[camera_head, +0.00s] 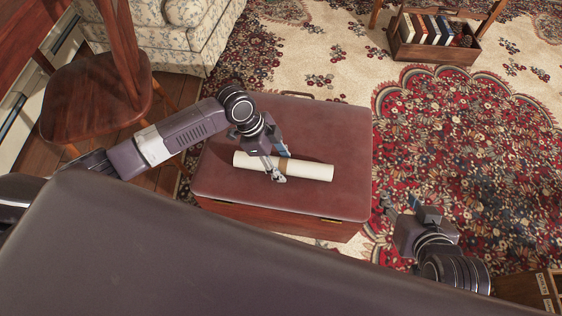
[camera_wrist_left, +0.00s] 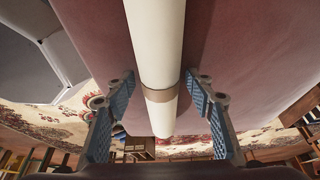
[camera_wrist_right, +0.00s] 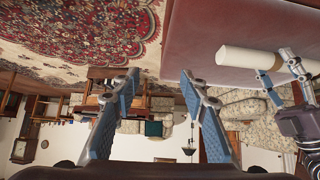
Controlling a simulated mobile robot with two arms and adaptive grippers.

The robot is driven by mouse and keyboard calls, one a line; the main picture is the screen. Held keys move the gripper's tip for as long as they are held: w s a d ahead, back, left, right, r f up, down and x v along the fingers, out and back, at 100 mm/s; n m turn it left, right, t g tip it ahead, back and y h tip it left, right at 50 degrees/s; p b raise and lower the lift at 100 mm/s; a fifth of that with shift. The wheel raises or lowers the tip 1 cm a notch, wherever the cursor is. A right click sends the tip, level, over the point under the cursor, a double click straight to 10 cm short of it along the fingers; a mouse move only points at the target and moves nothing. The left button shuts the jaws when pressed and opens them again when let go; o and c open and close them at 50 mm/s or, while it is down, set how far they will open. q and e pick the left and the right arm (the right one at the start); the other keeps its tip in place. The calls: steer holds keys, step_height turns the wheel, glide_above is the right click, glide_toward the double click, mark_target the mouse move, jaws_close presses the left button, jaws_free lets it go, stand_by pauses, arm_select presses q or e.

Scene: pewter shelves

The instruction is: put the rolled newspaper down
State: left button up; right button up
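The rolled newspaper (camera_head: 314,171) is a cream roll with a brown band, lying flat across the red-brown top of a trunk (camera_head: 335,125). It runs lengthwise between the fingers in the left wrist view (camera_wrist_left: 156,50). My left gripper (camera_head: 279,166) reaches down over the roll near its middle, by the band. Its fingers (camera_wrist_left: 161,85) stand on either side of the roll with a clear gap on both sides, so it is open. My right gripper (camera_head: 427,207) is open and empty, to the right of the trunk above the rug, also seen in the right wrist view (camera_wrist_right: 161,85).
A wooden chair (camera_head: 90,100) stands left of the trunk and a floral sofa (camera_head: 205,35) behind it. A wooden crate of books (camera_head: 430,52) is at the back right. The patterned rug (camera_head: 470,140) to the right is largely clear. A wooden box (camera_head: 535,288) is at bottom right.

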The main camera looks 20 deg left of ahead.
mark_target(280, 161)
arm_select(q)
steer(key=shift+r, duration=0.15)
steer(key=shift+r, duration=0.15)
steer(key=p+v, duration=0.2)
steer(key=v, duration=0.4)
steer(key=shift+a, duration=0.1)
steer(key=p+v, duration=0.1)
steer(key=v, duration=0.3)
steer(key=shift+a+r, duration=0.1)
steer(key=shift+r, duration=0.1)
steer(key=s+d+f+n+t, duration=0.2)
steer(key=s+d+n, duration=0.3)
steer(key=s+d, duration=0.25)
steer(key=s+a+n+t+y, duration=0.1)
steer(key=s+a+n+y, duration=0.3)
steer(key=s+a+n, duration=0.5)
steer(key=shift+s+a+p, duration=0.3)
steer(key=shift+s+a, duration=0.2)
steer(key=shift+a, duration=0.35)
arm_select(e)
steer(key=s+d+f+g, duration=0.1)
steer(key=s+g, duration=0.1)
steer(key=s, duration=0.3)
steer(key=s+d+f+g+h, duration=0.1)
steer(key=s+d+f+g, duration=0.1)
steer(key=s, duration=0.4)
steer(key=shift+s+d+f+g, duration=0.15)
steer(key=shift+s+d+g, duration=0.1)
steer(key=shift+g, duration=0.45)
